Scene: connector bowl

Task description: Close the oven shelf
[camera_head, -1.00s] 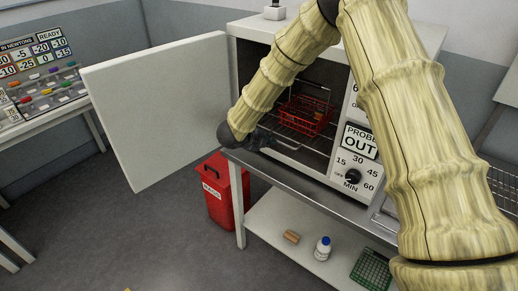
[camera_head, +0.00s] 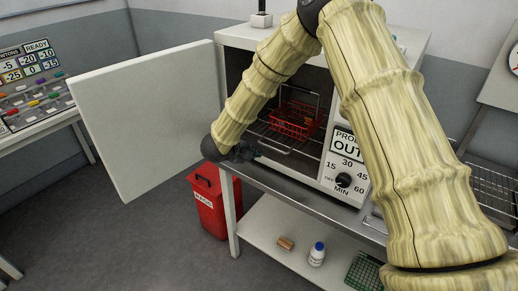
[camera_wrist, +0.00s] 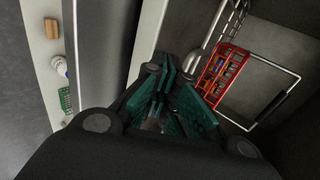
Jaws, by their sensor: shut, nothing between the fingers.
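The oven (camera_head: 232,62) stands on a metal bench with its white door (camera_head: 150,120) swung wide open to the left. Its wire shelf (camera_head: 272,137) shows in the open chamber, partly hidden by my arm, and carries a red wire basket (camera_head: 293,120). The basket also shows in the wrist view (camera_wrist: 222,75), with brownish contents and a raised handle. My gripper (camera_head: 243,153) is at the lower front of the oven opening, near the shelf's front. Its dark green fingers (camera_wrist: 165,105) are shut and empty. Contact with the shelf cannot be told.
A timer panel (camera_head: 343,180) with a "PROBE OUT" sign is right of the opening. A red bin (camera_head: 212,205) stands below left. The lower bench shelf holds a white bottle (camera_head: 317,254), a brown block (camera_head: 286,243) and a green rack (camera_head: 366,271). Open floor lies left.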

